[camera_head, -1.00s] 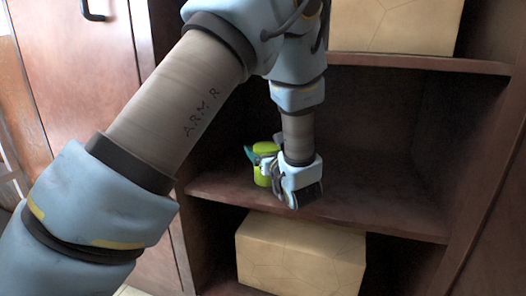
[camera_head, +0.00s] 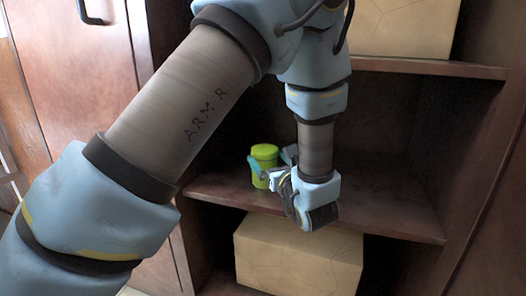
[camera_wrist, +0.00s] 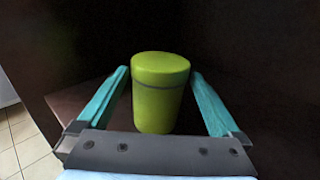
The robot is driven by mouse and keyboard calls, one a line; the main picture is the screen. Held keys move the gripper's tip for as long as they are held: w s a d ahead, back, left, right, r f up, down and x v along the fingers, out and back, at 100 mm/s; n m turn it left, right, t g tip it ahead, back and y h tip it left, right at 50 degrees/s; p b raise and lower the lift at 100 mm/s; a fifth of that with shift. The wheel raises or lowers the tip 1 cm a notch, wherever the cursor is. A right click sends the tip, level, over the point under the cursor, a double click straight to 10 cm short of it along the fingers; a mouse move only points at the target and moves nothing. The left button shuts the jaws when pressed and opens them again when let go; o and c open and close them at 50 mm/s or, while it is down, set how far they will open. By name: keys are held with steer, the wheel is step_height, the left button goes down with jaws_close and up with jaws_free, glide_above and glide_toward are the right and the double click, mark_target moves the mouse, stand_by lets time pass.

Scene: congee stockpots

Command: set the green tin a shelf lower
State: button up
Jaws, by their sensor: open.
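The green tin (camera_head: 264,163) stands upright on the middle shelf (camera_head: 390,211), near its left end. It is a yellow-green cylinder with a lid seam near the top. In the wrist view the tin (camera_wrist: 160,95) stands in the middle of the picture, between the two teal fingers. My gripper (camera_wrist: 160,88) is open, with a visible gap on either side of the tin. In the head view my gripper (camera_head: 269,166) is at the tin, and the near finger covers part of its lower left side.
A tan box (camera_head: 298,256) fills much of the shelf below the tin. Another tan box (camera_head: 403,25) stands on the shelf above. The middle shelf is bare to the right of my wrist. Wooden cabinet doors (camera_head: 75,75) stand at the left.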

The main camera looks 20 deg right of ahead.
steer(key=s, duration=0.5)
steer(key=shift+s+a+p, duration=0.25)
steer(key=shift+s+p, duration=0.05)
